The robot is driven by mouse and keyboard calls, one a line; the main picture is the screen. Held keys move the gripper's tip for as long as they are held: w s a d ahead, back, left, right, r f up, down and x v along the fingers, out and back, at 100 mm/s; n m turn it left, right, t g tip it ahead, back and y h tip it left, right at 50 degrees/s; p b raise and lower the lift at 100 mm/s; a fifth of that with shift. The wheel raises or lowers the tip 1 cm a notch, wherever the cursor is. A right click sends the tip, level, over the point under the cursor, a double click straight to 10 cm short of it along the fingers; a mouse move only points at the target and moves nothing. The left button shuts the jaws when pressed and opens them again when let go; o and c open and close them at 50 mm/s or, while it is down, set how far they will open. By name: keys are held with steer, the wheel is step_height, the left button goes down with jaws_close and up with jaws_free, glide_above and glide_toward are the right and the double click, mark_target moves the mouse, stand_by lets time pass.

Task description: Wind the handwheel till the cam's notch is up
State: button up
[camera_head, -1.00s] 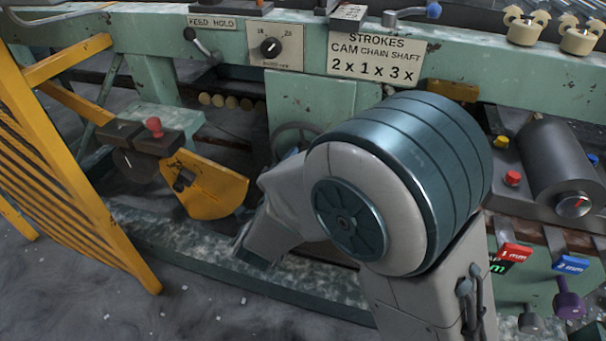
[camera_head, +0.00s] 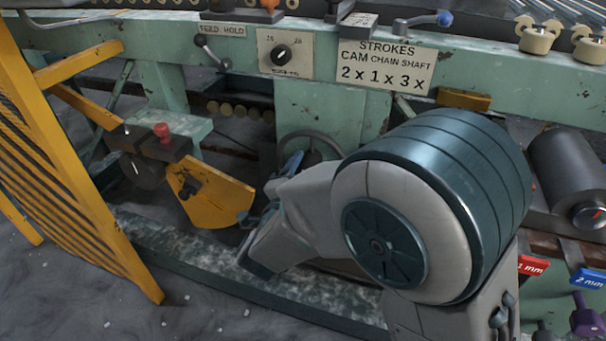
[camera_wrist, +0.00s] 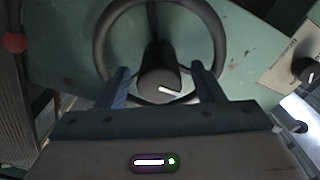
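The handwheel (camera_wrist: 107,50) has a dark rim and stands in front of my gripper (camera_wrist: 164,84) in the wrist view. My gripper is open, with one finger on each side of a dark round hub or knob (camera_wrist: 155,80) bearing a white mark. I cannot tell whether the fingers touch it. In the head view the upper rim of the handwheel (camera_head: 312,134) shows behind my arm, which hides the rest. A dark disc with a white mark (camera_head: 146,173), possibly the cam, sits left of a yellow sector plate (camera_head: 222,196). I cannot make out a notch.
A red knob (camera_head: 161,130) stands above the dark disc. A yellow slatted guard (camera_head: 75,185) stands at the left. A dial (camera_head: 281,56) and a strokes sign (camera_head: 385,65) are on the green frame. A grey roller (camera_head: 570,165) lies at the right.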

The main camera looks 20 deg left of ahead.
steer(key=s+p, duration=0.3)
steer(key=s, duration=1.1)
steer(key=shift+d, duration=0.4)
steer(key=shift+w, duration=0.15)
